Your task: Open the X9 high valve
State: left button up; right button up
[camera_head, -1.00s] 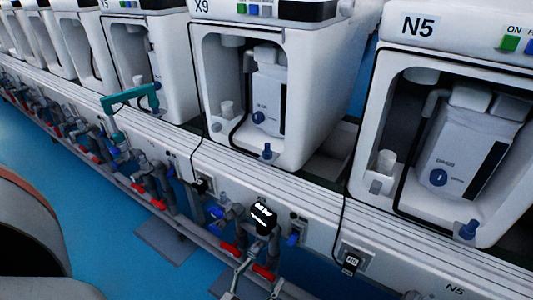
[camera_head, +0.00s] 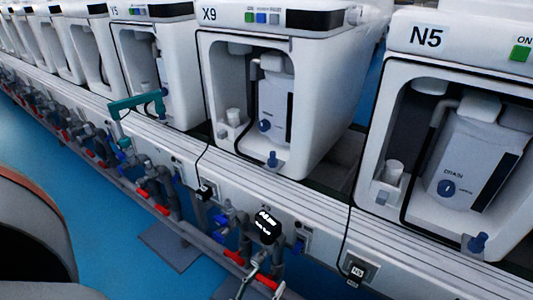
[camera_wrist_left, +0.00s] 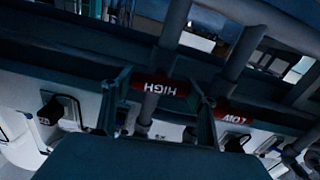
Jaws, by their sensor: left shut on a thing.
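In the left wrist view, the red valve handle marked HIGH (camera_wrist_left: 167,88) appears upside down between the two fingers of my left gripper (camera_wrist_left: 160,83). The fingers close on its two ends. In the head view, my left gripper (camera_head: 266,280) shows only partly at the bottom edge, around a red handle below the X9 machine (camera_head: 250,80). A second red handle, marked LOW (camera_wrist_left: 237,116), lies to the right in the left wrist view, outside the fingers. My right gripper is not visible.
A black device with white lettering (camera_head: 265,225) stands on the pipes just above the handles. The white rail (camera_head: 330,222) runs under the machines. N5 (camera_head: 440,130) stands at right. A teal bracket (camera_head: 137,103) is farther left. Blue floor (camera_head: 110,225) is open in front.

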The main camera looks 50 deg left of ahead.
pick_arm(q)
jog(key=n, duration=0.8)
jog(key=shift+a+n, duration=0.1)
jog(key=shift+n, duration=0.2)
jog(key=n, duration=0.4)
jog(key=shift+f+n, duration=0.1)
jog(key=shift+n, duration=2.1)
jog(key=o, duration=1.1)
